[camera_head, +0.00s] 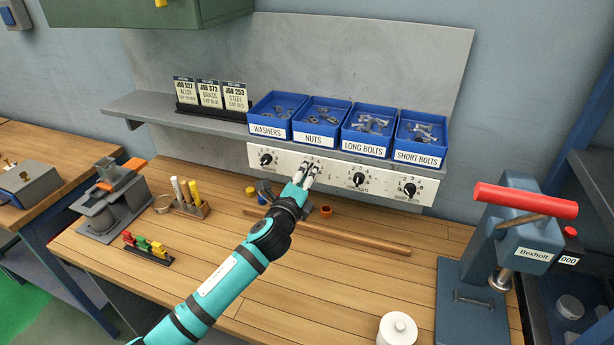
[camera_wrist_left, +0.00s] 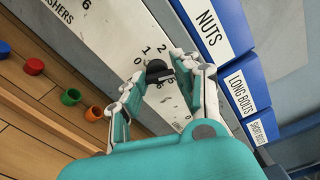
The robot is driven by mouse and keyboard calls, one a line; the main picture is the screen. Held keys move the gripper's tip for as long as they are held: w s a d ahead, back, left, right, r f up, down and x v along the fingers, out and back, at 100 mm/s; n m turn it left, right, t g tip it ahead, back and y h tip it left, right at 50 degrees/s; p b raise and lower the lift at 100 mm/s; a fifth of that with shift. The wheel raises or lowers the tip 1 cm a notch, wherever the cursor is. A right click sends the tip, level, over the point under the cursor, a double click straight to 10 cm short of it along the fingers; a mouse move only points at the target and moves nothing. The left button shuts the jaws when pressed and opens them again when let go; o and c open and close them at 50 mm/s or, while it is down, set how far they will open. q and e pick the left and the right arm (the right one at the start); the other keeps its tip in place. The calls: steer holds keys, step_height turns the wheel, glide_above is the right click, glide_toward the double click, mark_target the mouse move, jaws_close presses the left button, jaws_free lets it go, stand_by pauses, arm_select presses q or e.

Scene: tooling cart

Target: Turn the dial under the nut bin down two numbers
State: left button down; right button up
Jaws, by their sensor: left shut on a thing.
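The blue nut bin (camera_head: 318,141) stands on the shelf, labelled NUTS, second from the left; it also shows in the left wrist view (camera_wrist_left: 210,38). Under it, on the white panel (camera_head: 331,171), is a black dial (camera_wrist_left: 157,71) with printed numbers around it; 0, 1, 2 and 6 are legible in the left wrist view. My left gripper (camera_head: 305,171) reaches up to the panel and is shut on this dial, one finger on each side. I cannot tell which number the dial points to.
Dials for washers (camera_head: 266,159), long bolts (camera_head: 359,179) and short bolts (camera_head: 410,189) sit on the same panel. Below, small coloured cups and a copper rod (camera_head: 360,239) lie on the wooden bench. A red-handled press (camera_head: 525,201) stands at the right.

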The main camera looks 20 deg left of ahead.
arm_select(q)
steer(key=n, duration=1.2)
steer(key=shift+a+f, duration=0.1)
steer(key=shift+a, duration=0.1)
stand_by(0.4)
steer(key=c, duration=1)
jaws_free()
steer(key=s, duration=1.2)
steer(key=shift+a, duration=0.25)
